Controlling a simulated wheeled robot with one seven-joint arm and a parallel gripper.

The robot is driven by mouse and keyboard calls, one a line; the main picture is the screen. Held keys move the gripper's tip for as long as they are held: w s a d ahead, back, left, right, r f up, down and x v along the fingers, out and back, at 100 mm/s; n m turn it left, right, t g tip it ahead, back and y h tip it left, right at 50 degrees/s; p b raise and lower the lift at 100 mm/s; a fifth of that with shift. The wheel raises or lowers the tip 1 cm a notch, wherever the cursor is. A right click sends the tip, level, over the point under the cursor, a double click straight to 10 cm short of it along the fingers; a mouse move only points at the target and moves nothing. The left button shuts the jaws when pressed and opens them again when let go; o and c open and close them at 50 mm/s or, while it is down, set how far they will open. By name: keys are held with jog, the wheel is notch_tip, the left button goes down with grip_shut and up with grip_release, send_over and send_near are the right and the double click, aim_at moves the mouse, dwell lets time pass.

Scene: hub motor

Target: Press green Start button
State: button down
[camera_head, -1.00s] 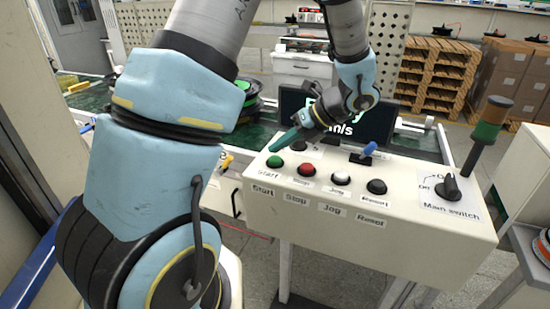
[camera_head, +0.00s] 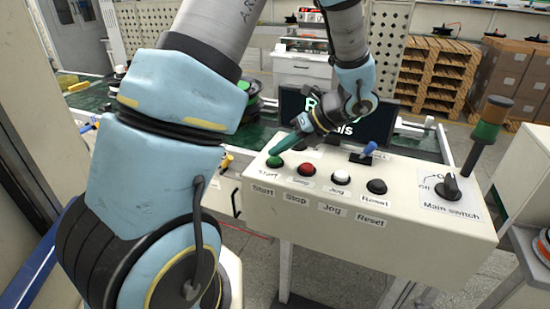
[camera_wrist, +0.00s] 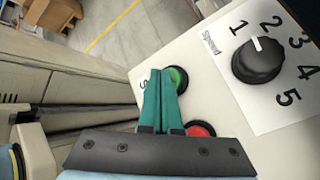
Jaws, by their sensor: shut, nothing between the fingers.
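The green Start button (camera_head: 274,162) sits at the left end of the cream control box (camera_head: 330,225), above a "Start" label. My gripper (camera_head: 278,150) is shut and empty, its green fingers pointing down at the button from just behind it. In the wrist view the fingertips (camera_wrist: 161,72) overlap the left part of the green button (camera_wrist: 177,78). I cannot tell whether they touch it or hover just above. The red Stop button (camera_head: 306,170) is to the right, and it also shows beside the fingers in the wrist view (camera_wrist: 201,129).
A white button (camera_head: 341,178), a black button (camera_head: 376,186) and the main switch (camera_head: 452,187) are farther right on the box. A numbered speed knob (camera_wrist: 258,60) is near the green button.

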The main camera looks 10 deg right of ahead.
aim_at(279, 159)
jog(key=shift+f, duration=0.4)
jog(key=shift+r, duration=0.1)
dwell(0.5)
jog(key=shift+r+p, duration=0.9)
jog(key=shift+p, duration=0.1)
notch_tip(279, 159, up, 5)
jog(key=p, duration=0.5)
jog(key=shift+r, duration=0.1)
